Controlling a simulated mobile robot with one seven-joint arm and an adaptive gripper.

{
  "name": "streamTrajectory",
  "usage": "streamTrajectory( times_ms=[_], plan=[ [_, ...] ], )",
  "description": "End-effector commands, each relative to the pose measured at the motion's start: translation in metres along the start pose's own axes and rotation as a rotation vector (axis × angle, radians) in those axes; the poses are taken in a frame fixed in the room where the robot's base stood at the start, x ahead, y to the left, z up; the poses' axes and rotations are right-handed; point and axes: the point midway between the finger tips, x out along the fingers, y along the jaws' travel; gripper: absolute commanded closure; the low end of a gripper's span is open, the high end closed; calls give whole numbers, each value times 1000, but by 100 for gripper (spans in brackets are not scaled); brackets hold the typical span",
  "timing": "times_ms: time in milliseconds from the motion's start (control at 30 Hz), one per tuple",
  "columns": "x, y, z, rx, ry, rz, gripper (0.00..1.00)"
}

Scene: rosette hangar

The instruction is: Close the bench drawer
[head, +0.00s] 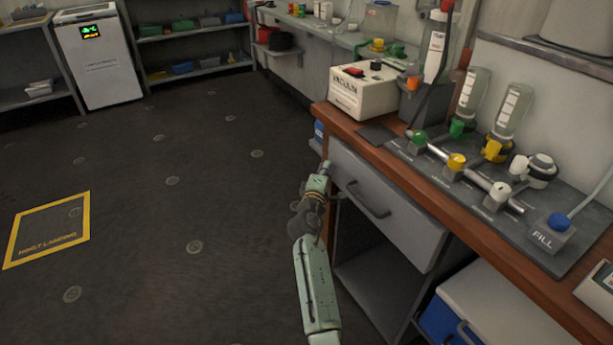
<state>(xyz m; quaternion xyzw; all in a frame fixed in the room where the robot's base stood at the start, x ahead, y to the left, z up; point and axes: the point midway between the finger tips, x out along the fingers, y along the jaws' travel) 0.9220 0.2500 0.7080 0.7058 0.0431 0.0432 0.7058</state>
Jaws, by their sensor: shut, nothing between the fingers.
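The bench drawer (400,222) has a grey front with a dark bar handle (368,200) and sits under the wooden top of the bench (411,182). Its front appears to stand out a little from the bench frame, but the view does not show clearly how far. My gripper (325,167) is shut and empty. In the picture its tips overlap the left end of the drawer front, left of the handle. Whether they touch the drawer cannot be told. My pale green arm comes up from the bottom of the picture.
Under the drawer is an open shelf (372,285), with a blue and white cooler (480,305) to its right. The bench top carries a vacuum box (362,92), a valve manifold (465,170) and bottles. The dark floor (150,200) to the left is clear.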

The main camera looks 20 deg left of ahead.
Motion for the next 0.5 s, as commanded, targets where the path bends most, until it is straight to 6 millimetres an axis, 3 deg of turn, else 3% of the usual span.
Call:
streamTrajectory(
  times_ms=[200,500],
  plan=[
    [21,0,21,0,-1,0,100],
    [29,0,29,0,0,1,100]
  ],
)
